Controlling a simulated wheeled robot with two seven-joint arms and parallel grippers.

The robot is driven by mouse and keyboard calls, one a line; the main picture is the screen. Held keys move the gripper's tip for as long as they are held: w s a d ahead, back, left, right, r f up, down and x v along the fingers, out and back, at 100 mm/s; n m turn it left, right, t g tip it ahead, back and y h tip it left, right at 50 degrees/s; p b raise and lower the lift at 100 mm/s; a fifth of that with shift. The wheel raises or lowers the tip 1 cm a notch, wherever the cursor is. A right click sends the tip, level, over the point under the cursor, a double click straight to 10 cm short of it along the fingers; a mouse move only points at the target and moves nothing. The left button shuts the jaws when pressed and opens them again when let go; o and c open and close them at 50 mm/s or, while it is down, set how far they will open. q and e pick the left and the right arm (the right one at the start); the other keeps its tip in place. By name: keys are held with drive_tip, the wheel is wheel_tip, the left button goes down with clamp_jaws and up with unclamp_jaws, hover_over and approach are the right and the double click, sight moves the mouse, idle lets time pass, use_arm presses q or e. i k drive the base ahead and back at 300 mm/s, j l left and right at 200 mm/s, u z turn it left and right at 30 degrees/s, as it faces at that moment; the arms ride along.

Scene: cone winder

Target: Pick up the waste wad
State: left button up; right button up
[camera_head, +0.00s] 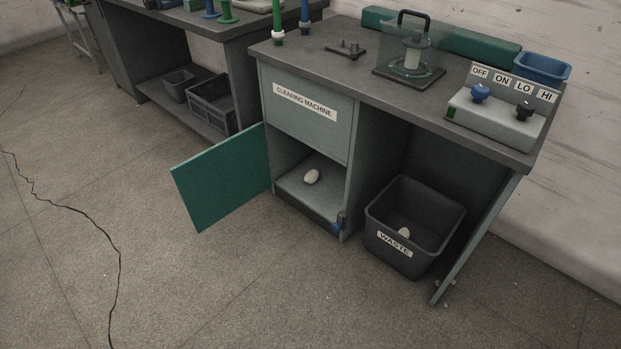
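A second pale wad (404,232) lies inside the dark bin labelled "WASTE" (457,214), partly hidden by the bin's front wall. The bin stands on the floor under the right part of the bench. Neither of my grippers shows in the head view.
The compartment's green door (222,178) stands open to the left. A blue-handled part (338,224) is at the compartment's lower right corner. The benchtop carries a clear-walled device (408,58) and a control box (497,120).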

sight(312, 176)
drive_tip(key=i+j, duration=0.4)
drive_tip(key=i, duration=0.2)
drive_tip(key=i+j+z, duration=0.1)
drive_tip(key=i+j, duration=0.3)
drive_tip(key=i, duration=0.15)
drive_tip(key=i+j+z, duration=0.1)
drive_tip(key=z, duration=1.05)
drive_tip(key=i+j, duration=0.05)
